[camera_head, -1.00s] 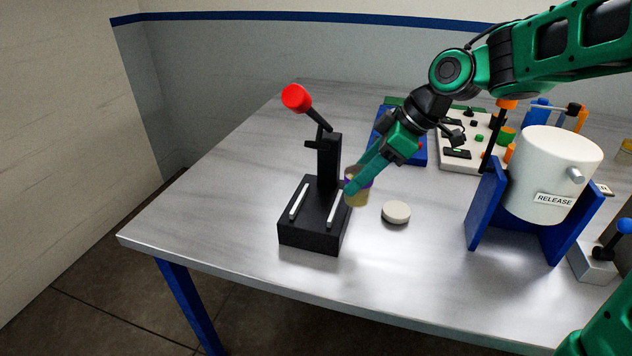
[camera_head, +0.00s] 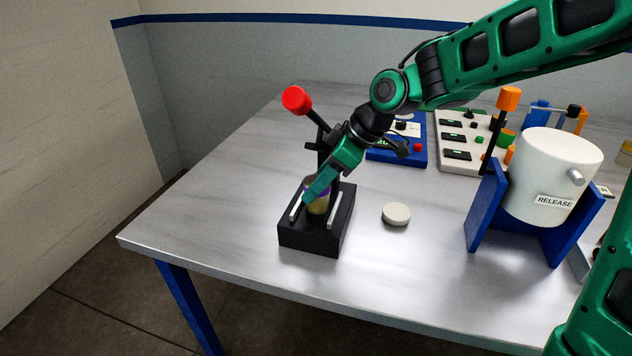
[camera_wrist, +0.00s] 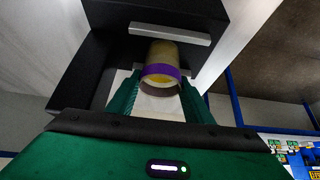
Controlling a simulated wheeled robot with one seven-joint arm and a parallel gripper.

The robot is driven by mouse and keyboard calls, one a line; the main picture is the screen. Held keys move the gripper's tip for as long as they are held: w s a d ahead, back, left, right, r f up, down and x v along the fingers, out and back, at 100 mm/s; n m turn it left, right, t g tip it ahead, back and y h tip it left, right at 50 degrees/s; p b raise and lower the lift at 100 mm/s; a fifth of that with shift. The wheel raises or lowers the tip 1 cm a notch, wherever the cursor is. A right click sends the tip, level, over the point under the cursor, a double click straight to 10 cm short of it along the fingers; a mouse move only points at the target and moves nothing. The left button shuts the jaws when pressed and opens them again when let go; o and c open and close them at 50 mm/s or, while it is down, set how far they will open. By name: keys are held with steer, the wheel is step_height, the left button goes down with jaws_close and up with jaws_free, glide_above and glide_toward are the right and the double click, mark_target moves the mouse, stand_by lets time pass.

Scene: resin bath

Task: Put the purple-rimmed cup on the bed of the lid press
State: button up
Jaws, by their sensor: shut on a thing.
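The purple-rimmed cup (camera_head: 318,204) is yellowish with a purple band near its top. My gripper (camera_head: 312,197) is shut on it; the fingers partly hide it in the head view. In the wrist view the cup (camera_wrist: 162,58) sits between the two fingertips (camera_wrist: 160,85). The lid press (camera_head: 310,240) is black, with a red-knobbed lever (camera_head: 297,99) raised at its back. The cup is between the two pale rails of its bed. I cannot tell whether the cup's base touches the bed.
A pale round disc (camera_head: 396,214) lies on the table right of the press. A white drum marked RELEASE (camera_head: 548,170) stands in a blue stand (camera_head: 485,210) further right. A blue device (camera_head: 408,152) and a white control panel (camera_head: 462,150) are behind. The table's front is clear.

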steer(key=shift+f, duration=0.1)
steer(key=o, duration=1)
steer(key=shift+o, duration=0.2)
steer(key=v, duration=1.2)
steer(key=shift+d, duration=0.1)
